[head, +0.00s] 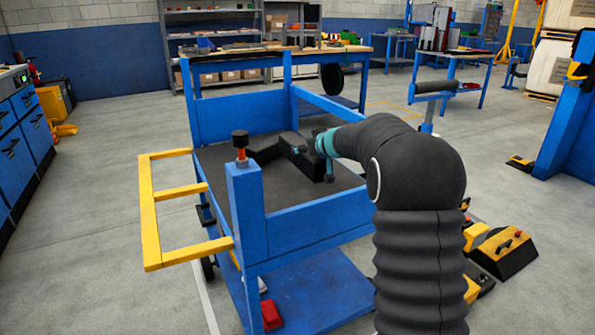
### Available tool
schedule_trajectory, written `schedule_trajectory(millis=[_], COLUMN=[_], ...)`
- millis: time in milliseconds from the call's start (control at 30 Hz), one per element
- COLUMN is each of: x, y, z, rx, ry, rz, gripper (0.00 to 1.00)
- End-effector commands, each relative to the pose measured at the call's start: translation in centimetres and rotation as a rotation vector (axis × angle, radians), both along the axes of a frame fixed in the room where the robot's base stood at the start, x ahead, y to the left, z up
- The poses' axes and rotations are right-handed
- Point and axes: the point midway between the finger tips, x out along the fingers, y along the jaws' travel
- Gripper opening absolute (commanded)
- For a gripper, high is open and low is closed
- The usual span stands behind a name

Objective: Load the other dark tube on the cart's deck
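The blue cart has a dark grey deck (225,170) with blue side walls and a yellow handle frame on its left. A long black square-sectioned tube (305,160) lies on or just above the deck, slanting toward the front right. Another dark piece (264,149) shows at its left, partly behind the orange-and-black corner post; it looks like a second tube. My arm reaches in from the right, and my gripper (300,149), dark beyond the teal wrist, is at the first tube. The fingers blend with the black tube, so I cannot tell whether they grip it.
The cart's yellow handle (149,215) sticks out to the left. A yellow-and-black box (505,250) sits on the floor at the right. A workbench (340,50) stands behind the cart, and a blue cabinet (20,130) at the far left. The floor left of the cart is mostly clear.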

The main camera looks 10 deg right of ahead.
Motion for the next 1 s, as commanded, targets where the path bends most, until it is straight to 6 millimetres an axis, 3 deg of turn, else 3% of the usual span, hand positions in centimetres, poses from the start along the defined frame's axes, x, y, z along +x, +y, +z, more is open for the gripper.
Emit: schedule_trajectory(millis=[200,433,700,1000], x=[0.0,0.0,0.0,0.0], y=[0.0,0.0,0.0,0.0], z=[-2.2,-3.5,-6.7,-6.8], rx=[0.003,0.002,0.001,0.001], ry=[-0.003,-0.003,-0.005,-0.006], rz=[0.0,0.002,0.001,0.002], gripper=[0.0,0.0,0.0,0.0])
